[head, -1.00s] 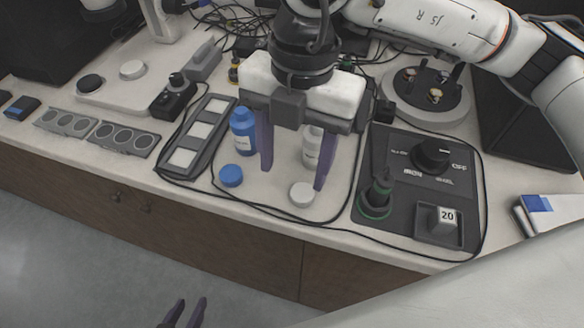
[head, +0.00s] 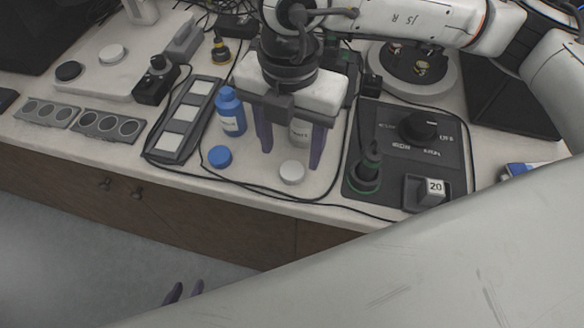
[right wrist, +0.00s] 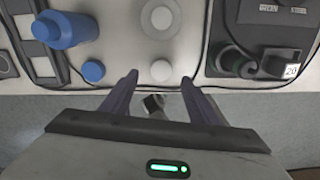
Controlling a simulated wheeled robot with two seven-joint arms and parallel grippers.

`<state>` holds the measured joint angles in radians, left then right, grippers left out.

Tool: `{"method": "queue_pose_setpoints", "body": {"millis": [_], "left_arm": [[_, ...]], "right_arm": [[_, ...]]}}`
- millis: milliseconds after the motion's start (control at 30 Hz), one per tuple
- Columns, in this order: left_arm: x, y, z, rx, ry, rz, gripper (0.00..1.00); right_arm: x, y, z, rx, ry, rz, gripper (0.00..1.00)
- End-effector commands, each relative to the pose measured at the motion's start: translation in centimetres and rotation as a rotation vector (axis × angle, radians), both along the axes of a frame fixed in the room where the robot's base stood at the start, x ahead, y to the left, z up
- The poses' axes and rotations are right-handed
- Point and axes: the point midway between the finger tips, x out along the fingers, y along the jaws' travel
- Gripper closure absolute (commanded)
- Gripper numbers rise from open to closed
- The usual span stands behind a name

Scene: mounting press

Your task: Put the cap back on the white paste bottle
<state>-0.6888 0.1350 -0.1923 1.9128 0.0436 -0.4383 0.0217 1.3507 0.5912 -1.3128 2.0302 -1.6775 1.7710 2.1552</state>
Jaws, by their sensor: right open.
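The white paste bottle (head: 301,132) stands upright on the bench, partly hidden behind my right gripper in the head view. Its round top shows from above in the right wrist view (right wrist: 160,18). A white cap (head: 292,172) lies on the bench in front of it, near the front edge. In the right wrist view the white cap (right wrist: 161,70) appears between the fingertips. My right gripper (head: 291,158) is open and empty above the bench, its fingers pointing down. My left gripper (head: 187,286) is open and empty, low over the floor, partly hidden by my arm.
A blue bottle (head: 230,112) and a blue cap (head: 220,156) are left of the gripper. A dark control panel (head: 400,150) with a knob is on the right. A tray with white squares (head: 182,118) is further left. A black cable runs along the front edge.

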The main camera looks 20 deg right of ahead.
Motion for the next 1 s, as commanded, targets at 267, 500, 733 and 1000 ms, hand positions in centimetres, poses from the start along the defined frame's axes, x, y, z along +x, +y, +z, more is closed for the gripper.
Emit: {"method": "queue_pose_setpoints", "body": {"millis": [267, 500, 733, 1000], "left_arm": [[0.0, 0.0, 0.2, 0.000, 0.000, 0.000, 0.69], [0.1, 0.1, 0.8, 0.001, -0.001, 0.001, 0.69], [0.2, 0.1, 0.9, 0.001, -0.003, 0.002, 0.69], [0.2, 0.2, 0.8, 0.002, -0.003, 0.002, 0.69]], "right_arm": [[0.0, -0.1, -0.5, 0.001, 0.002, -0.001, 0.45], [-0.2, -0.3, -4.1, -0.001, 0.004, -0.001, 0.45], [-0.1, -0.3, -5.2, 0.001, 0.001, 0.000, 0.45], [-0.1, -0.3, -5.2, 0.001, -0.001, 0.000, 0.49]]}}
